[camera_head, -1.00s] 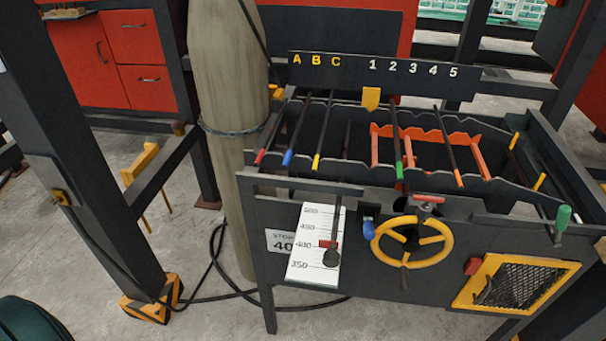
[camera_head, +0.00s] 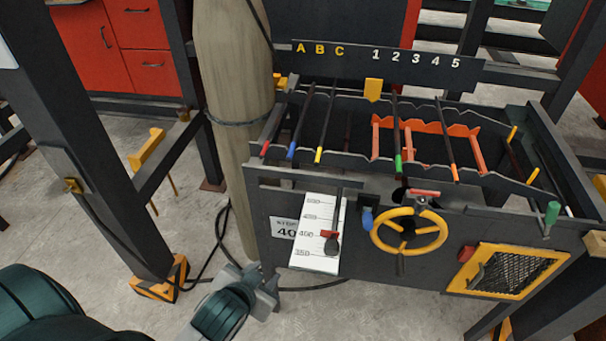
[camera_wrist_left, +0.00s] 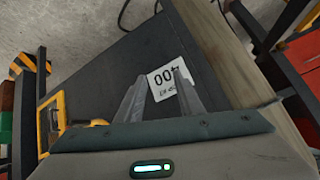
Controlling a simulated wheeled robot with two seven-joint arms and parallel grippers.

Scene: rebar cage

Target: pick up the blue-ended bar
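The blue-ended bar (camera_head: 301,122) is a thin dark bar with a blue near end. It lies across the notched top of the dark bench, under the letter B, between a red-ended bar (camera_head: 274,126) and a yellow-ended bar (camera_head: 324,128). My left gripper (camera_head: 264,275) is low in front of the bench's left side, well below the bar and apart from it. In the left wrist view its two fingers (camera_wrist_left: 161,73) are spread with nothing between them, in front of the sign marked 400. The bar cannot be made out there. My right gripper is not in view.
A thick wooden post (camera_head: 236,100) stands at the bench's left. A yellow handwheel (camera_head: 442,233) and a white scale plate (camera_head: 313,250) are on the bench front. Green-ended and orange-ended bars lie to the right. A dark steel post (camera_head: 90,150) stands at left.

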